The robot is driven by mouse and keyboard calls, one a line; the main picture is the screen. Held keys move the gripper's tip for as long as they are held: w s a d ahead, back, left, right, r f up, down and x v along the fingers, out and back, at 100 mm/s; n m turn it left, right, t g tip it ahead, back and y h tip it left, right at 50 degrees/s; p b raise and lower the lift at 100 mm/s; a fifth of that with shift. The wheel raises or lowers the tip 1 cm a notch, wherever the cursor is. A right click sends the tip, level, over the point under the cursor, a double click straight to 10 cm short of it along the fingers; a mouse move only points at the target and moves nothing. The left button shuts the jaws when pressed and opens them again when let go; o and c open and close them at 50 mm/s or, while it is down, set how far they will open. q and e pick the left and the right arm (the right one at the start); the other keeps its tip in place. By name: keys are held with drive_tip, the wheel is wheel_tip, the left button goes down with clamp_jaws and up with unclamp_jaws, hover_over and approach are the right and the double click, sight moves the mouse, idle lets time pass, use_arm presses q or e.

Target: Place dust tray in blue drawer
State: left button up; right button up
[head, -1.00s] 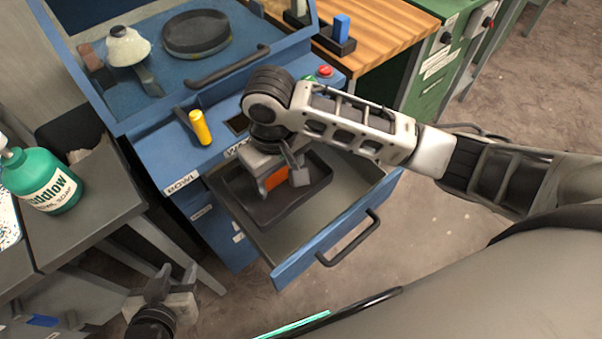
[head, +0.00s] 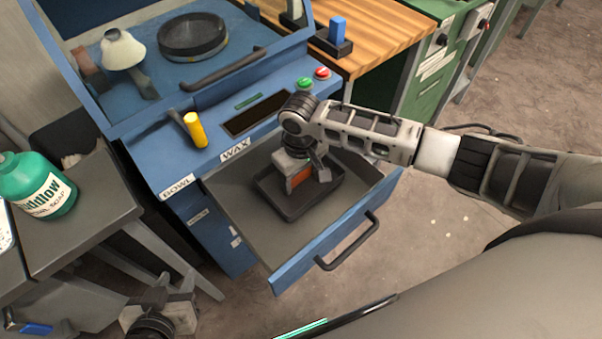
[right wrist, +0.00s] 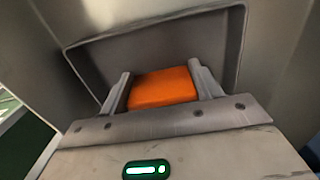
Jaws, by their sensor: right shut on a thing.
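The dark dust tray (head: 281,210) lies inside the open blue drawer (head: 243,225) of the blue machine, and its rim also shows in the right wrist view (right wrist: 150,36). My right gripper (head: 305,180) is low over the tray, shut on an orange block (right wrist: 163,87) between its fingers. The block looks like a handle of the tray, but where it joins the tray is hidden. My left gripper (head: 160,300) is at the bottom left, away from the drawer, with its fingers apart and nothing between them.
The drawer's front handle (head: 347,242) sticks out over open floor. The blue machine carries a yellow handle (head: 195,129), a green button and a red button. A grey table (head: 85,225) with a green soap bottle (head: 36,185) stands at the left. A wooden bench (head: 385,38) is behind.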

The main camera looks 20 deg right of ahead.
drive_tip(key=shift+f, duration=0.15)
drive_tip(key=o, duration=1.1)
drive_tip(key=shift+c, duration=0.2)
wheel_tip(320, 180, up, 12)
drive_tip(key=shift+r+p, duration=0.2)
drive_tip(key=shift+p, duration=0.3)
